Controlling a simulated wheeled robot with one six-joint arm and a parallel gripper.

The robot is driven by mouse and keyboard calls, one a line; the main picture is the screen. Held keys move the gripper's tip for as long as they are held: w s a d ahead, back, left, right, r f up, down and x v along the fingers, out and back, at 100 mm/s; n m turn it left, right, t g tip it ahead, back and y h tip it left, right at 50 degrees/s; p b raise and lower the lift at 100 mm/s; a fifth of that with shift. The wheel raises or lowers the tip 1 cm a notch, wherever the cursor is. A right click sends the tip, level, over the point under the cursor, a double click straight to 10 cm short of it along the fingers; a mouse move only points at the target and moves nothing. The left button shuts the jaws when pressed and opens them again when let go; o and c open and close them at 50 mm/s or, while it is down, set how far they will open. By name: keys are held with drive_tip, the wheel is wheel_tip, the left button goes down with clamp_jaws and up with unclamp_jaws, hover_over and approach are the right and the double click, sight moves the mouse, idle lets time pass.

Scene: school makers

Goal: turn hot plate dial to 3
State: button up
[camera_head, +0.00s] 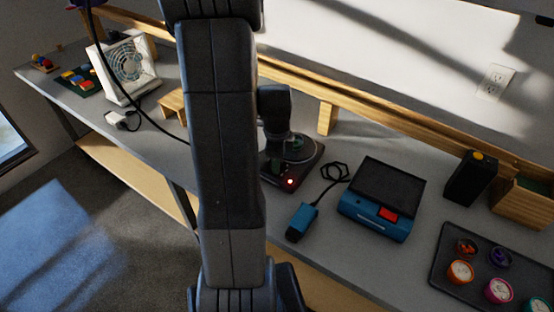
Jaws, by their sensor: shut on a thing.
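The hot plate (303,163) is a dark, low unit on the grey workbench, with a round plate and a small red light lit on its front. My gripper (276,142) is pointed down over its left part and is shut on the hot plate dial. The fingertips are small and dark, and my arm covers the hot plate's left side. The dial itself and its number marks cannot be made out.
A blue device with a black top (380,198) and a blue corded tool (301,222) sit to the right. A dark tray (455,265) holds several coloured pots. A black box (470,178) stands at the back right. A white fan (123,68) stands at the far left.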

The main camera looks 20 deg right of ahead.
idle(0.3)
drive_tip(key=o, duration=0.7)
drive_tip(key=r, duration=0.9)
drive_tip(key=s+r, duration=0.1)
drive_tip(key=r, duration=0.4)
drive_tip(key=shift+a, duration=0.1)
drive_tip(key=shift+f, duration=0.2)
drive_tip(key=f, duration=0.9)
drive_tip(key=w+f, duration=0.1)
drive_tip(key=f, duration=0.3)
drive_tip(key=shift+f, duration=0.3)
drive_tip(key=shift+r, duration=0.1)
